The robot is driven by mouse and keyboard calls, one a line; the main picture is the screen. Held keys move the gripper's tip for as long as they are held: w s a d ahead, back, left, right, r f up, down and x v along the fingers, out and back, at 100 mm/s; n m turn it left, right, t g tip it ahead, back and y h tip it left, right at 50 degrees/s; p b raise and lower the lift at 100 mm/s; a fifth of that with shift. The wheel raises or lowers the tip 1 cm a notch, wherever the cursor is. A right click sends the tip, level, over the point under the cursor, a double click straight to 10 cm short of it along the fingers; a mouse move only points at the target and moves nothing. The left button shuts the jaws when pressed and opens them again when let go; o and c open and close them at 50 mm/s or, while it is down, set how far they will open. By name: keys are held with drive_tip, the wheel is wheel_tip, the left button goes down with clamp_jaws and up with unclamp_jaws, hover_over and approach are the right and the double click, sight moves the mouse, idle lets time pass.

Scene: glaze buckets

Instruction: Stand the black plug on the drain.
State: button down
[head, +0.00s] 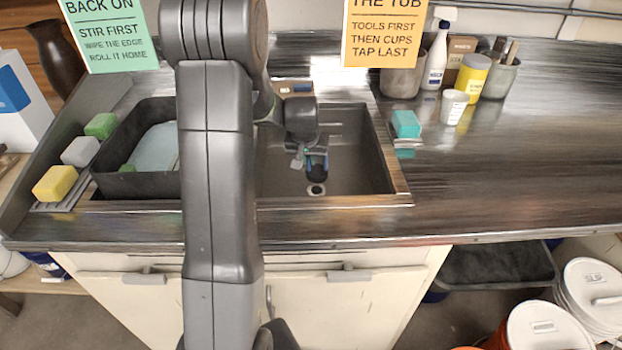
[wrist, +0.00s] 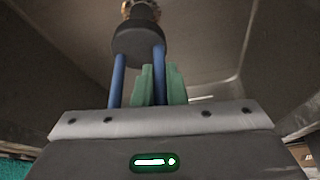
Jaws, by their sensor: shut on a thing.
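The black plug (head: 317,173) is in my gripper, inside the sink basin. The drain (head: 316,189) is a pale ring with a dark middle on the basin floor, just below the plug in the head picture. In the wrist view the drain (wrist: 141,10) shows beyond the plug, partly hidden by it. The plug's height above the floor is hard to tell.
The sink basin (head: 356,150) has bare floor around the drain. A black tub (head: 135,187) stands at the left of the sink. Sponges, including a yellow one (head: 55,183), line the left edge. A teal sponge (head: 406,123) lies right of the basin.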

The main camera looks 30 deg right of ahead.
sight(309, 169)
drive_tip(key=shift+f, duration=2.75)
drive_tip(key=shift+f, duration=0.2)
drive_tip(key=c, duration=1.5)
unclamp_jaws()
drive_tip(key=shift+r, duration=0.1)
drive_tip(key=shift+r, duration=0.45)
drive_tip(key=v, duration=1.1)
drive_tip(key=shift+s+a+r, duration=0.1)
drive_tip(key=shift+s+a, duration=0.1)
